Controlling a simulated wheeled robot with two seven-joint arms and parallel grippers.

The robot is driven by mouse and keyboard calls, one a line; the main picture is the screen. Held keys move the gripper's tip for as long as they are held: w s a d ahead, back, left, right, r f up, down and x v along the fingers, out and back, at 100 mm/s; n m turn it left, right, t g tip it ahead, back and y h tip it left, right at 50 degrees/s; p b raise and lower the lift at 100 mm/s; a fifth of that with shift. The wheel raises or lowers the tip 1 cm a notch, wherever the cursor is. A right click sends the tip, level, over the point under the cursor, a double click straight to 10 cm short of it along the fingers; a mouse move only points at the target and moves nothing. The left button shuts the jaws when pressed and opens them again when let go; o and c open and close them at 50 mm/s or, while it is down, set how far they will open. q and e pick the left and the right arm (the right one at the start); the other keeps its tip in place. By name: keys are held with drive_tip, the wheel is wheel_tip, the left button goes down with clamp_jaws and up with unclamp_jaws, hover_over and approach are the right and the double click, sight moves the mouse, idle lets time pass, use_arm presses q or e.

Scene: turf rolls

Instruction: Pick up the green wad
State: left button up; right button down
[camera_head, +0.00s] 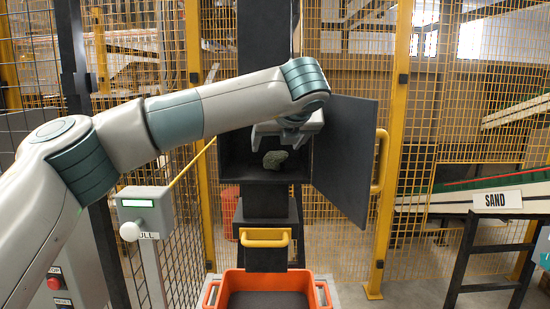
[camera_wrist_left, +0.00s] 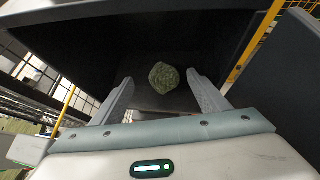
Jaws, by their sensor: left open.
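The green wad (camera_head: 275,159) is a small lumpy grey-green clump inside the dark open box (camera_head: 236,175) in the head view. In the left wrist view the wad (camera_wrist_left: 164,76) lies on the dark floor of the box, ahead of and roughly between the two fingers. My left gripper (camera_head: 284,135) is at the mouth of the box, a little above the wad in the picture. In the left wrist view its fingers (camera_wrist_left: 160,92) are spread wide with nothing between their pads. Whether a fingertip touches the wad is unclear. My right gripper is not in view.
The box's dark door (camera_head: 345,155) stands open to the right. Below are a yellow handle (camera_head: 265,237) and an orange crate (camera_head: 267,277). A post with a white knob (camera_head: 130,231) stands left. Yellow mesh fencing (camera_head: 340,240) surrounds the box, and a SAND conveyor (camera_head: 455,198) is right.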

sight(275, 151)
use_arm(q)
drive_tip(key=shift+w+a+f, duration=0.15)
drive_tip(key=shift+w+f, duration=0.25)
drive_tip(key=shift+w, duration=0.2)
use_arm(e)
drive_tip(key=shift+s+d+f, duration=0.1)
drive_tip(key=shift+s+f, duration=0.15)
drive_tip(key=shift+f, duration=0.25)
use_arm(q)
drive_tip(key=shift+w, duration=0.1)
drive_tip(key=shift+w+f+p, duration=0.3)
drive_tip(key=shift+w+p, duration=0.05)
drive_tip(key=shift+p, duration=0.2)
drive_tip(key=shift+p+x, duration=0.75)
drive_tip(key=shift+x, duration=1.25)
drive_tip(key=shift+f, duration=0.1)
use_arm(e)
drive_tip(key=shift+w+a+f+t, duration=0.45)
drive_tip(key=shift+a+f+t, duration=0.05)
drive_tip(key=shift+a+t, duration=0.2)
use_arm(q)
drive_tip(key=c, duration=1.3)
